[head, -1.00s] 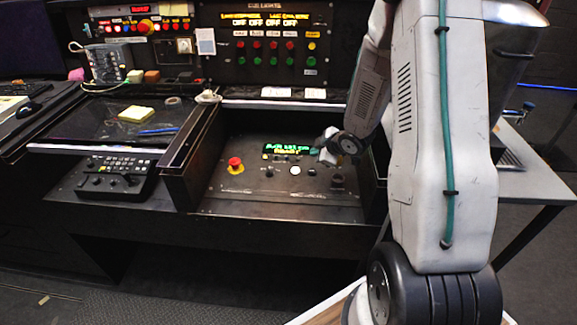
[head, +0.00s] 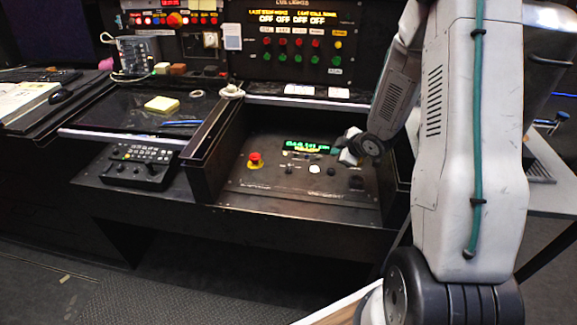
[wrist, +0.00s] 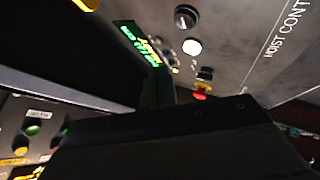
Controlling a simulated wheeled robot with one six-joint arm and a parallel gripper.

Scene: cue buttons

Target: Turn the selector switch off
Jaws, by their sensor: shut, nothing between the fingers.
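The sloped dark control panel (head: 290,203) holds a row of controls. A black knob with a pale mark (wrist: 186,16) shows in the wrist view beside a white round button (wrist: 192,47); in the head view this small knob (head: 332,171) is right of the white button (head: 314,169). Another small dark knob (head: 289,169) is to the left. I cannot tell which knob is the selector switch, or its setting. My gripper (head: 349,152) is shut and empty, above the panel's right back part, apart from the knobs. Its fingertips are hard to make out.
A red emergency stop (head: 255,158) is at the panel's left, a larger black knob (head: 356,182) at its right. A lit green display (head: 305,147) lies behind the controls. Raised side walls (head: 205,150) flank the panel. A button box (head: 142,164) stands left.

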